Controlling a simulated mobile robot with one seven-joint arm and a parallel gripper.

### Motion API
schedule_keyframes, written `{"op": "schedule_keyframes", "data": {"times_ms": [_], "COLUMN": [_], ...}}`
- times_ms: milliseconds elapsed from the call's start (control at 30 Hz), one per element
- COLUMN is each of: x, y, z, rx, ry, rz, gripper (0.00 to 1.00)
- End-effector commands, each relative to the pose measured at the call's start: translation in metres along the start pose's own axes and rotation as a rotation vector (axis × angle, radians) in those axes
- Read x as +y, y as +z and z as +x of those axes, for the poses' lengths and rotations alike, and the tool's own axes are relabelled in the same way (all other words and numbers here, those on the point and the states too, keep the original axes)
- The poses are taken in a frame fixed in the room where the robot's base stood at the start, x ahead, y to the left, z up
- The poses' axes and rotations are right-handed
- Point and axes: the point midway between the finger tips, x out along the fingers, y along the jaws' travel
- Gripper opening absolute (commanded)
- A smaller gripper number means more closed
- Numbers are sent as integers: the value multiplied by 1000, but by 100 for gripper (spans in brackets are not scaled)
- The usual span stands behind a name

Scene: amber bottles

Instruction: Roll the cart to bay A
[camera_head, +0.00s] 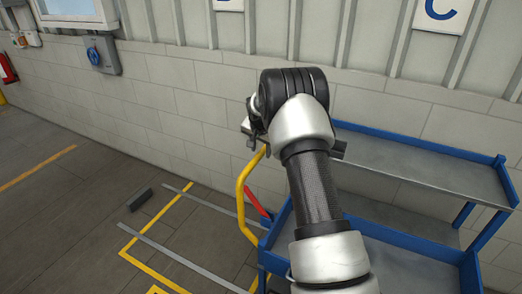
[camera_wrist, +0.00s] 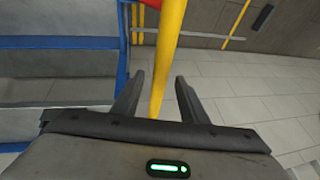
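The cart is blue-framed with grey shelves (camera_head: 430,172) and stands by the wall, at the right in the head view. It also shows at the left in the wrist view (camera_wrist: 60,62). Its yellow handle (camera_head: 241,205) rises at its left end; in the wrist view the yellow bar (camera_wrist: 169,45) runs between my fingers. My gripper (camera_wrist: 160,78) is open, with a gap visible on both sides of the bar. In the head view my arm hides most of the gripper and part of the cart. No sign reading A is visible.
A blue letter C sign (camera_head: 441,12) is on the wall above the cart; another sign (camera_head: 229,3) is cut off. Yellow and grey floor lines (camera_head: 160,222) and a dark floor block (camera_head: 139,199) lie left of the cart. A red lever (camera_head: 257,202) is beside the handle. Floor farther left is open.

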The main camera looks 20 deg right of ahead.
Motion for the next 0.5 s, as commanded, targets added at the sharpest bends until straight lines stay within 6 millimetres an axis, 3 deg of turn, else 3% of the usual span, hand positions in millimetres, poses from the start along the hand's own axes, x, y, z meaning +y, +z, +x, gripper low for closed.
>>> {"op": "schedule_keyframes", "data": {"times_ms": [200,467,500], "x": [0,0,0], "y": [0,0,0], "z": [15,16,16], "rx": [0,1,1], "ry": [0,-1,-1], "rz": [0,0,0], "gripper": [39,39,34]}}
